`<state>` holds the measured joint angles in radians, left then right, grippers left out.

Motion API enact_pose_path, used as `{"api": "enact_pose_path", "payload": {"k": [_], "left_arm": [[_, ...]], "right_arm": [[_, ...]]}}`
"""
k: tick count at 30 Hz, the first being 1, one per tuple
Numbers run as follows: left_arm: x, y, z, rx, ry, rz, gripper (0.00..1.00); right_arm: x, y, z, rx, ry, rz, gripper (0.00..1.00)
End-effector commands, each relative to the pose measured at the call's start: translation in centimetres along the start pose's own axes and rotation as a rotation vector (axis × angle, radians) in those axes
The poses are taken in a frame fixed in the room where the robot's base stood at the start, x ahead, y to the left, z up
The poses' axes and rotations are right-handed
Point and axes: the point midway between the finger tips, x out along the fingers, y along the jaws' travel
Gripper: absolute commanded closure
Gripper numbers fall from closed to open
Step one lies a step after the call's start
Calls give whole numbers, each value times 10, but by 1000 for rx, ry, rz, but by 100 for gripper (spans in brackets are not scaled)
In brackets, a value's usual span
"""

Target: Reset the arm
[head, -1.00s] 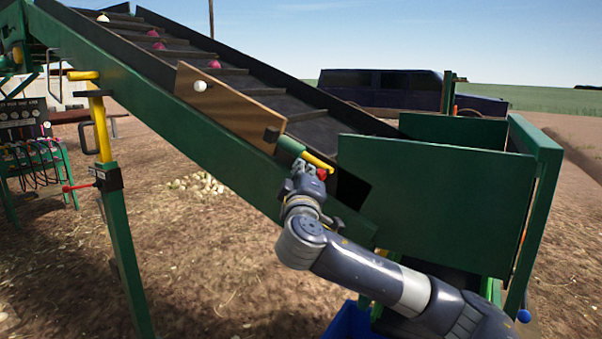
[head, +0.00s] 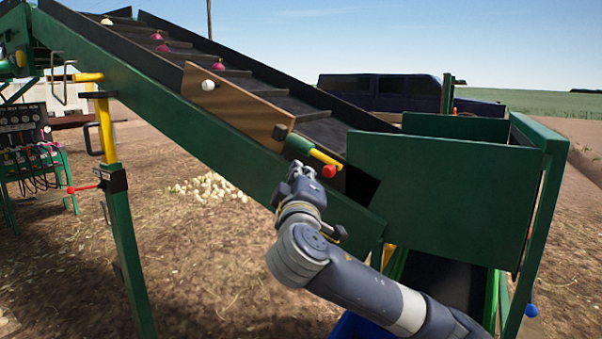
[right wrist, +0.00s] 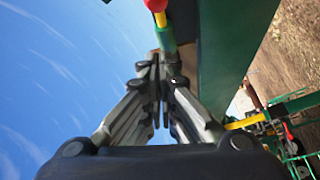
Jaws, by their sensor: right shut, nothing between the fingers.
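My right gripper (head: 302,172) is shut and empty. In the head view it is in front of the conveyor's green side beam, just below and left of a yellow lever with a red knob (head: 329,171). In the right wrist view its fingers (right wrist: 160,62) are closed together, and the red knob (right wrist: 156,6) shows above the fingertips, apart from them. My left gripper is not in view.
The sloping conveyor (head: 320,127) carries a few onions (head: 218,66). A green hopper panel (head: 440,190) stands right of my arm. Open ground lies left, with a pale pile (head: 208,187).

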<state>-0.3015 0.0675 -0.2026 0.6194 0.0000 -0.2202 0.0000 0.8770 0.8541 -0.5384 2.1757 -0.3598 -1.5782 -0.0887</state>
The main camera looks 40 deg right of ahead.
Motion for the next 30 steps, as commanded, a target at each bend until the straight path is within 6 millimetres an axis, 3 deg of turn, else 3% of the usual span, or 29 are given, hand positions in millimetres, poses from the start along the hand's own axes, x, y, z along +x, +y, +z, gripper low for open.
{"api": "enact_pose_path", "payload": {"k": [2, 6, 12, 23, 26, 29, 30], "left_arm": [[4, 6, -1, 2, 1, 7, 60], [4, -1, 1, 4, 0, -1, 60], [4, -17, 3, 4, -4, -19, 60], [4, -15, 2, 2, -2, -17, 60], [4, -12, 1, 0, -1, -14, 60], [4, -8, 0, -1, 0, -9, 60], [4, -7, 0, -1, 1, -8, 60]], "right_arm": [[-8, -1, 0, 1, 2, 0, 100], [-14, 0, 0, 0, 1, 0, 100], [-15, 0, 0, 0, 0, 0, 100], [-14, -1, 0, -1, 0, -2, 100], [-18, -17, 2, 0, -1, -38, 100], [-28, -56, 10, 5, -7, -129, 100], [-35, -78, 15, 9, -12, -180, 100]]}}
